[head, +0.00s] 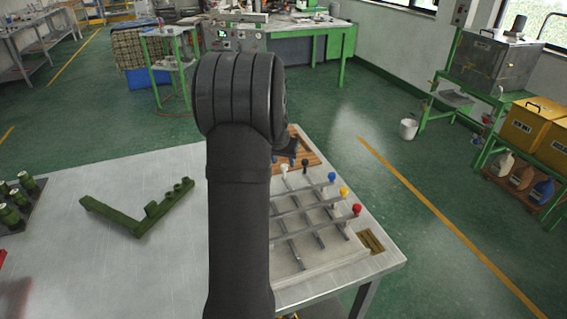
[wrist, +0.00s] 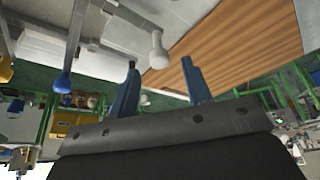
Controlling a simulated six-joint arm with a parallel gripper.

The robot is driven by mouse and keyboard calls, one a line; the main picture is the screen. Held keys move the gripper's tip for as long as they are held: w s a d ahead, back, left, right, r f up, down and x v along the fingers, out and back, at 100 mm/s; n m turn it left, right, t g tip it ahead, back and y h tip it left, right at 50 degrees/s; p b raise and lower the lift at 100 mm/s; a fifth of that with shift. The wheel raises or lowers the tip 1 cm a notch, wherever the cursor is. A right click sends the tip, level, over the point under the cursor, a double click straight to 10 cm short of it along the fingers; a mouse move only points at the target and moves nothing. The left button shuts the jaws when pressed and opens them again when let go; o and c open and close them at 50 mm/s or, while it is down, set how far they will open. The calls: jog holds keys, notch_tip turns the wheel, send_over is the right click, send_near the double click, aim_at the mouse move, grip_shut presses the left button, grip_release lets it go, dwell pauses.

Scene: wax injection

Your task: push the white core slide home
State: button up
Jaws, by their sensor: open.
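The white core slide's knob (head: 284,168) stands at the back left of the row of coloured knobs on the pale mould block (head: 345,255) in the head view. In the wrist view the white knob (wrist: 158,55) sits at the end of a grey rod, between the lines of my fingers. My gripper (wrist: 159,63) is open, with its two blue fingers apart and nothing held. I cannot tell whether its tips touch the knob. In the head view my arm hides much of the gripper and the block's left part. How far the slide stands out is unclear.
Black (head: 305,167), blue (head: 332,177), yellow (head: 344,191) and red (head: 357,210) knobs stand close by. A brown wooden board (wrist: 235,40) lies beside the white knob. A green angled fixture (head: 135,218) lies left on the metal table (head: 110,275).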

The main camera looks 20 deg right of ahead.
jog(key=shift+x, duration=0.95)
grip_shut()
send_over(289, 189)
jog(key=shift+w, duration=0.2)
jog(key=shift+s, duration=0.1)
grip_release()
jog(key=shift+s, duration=0.1)
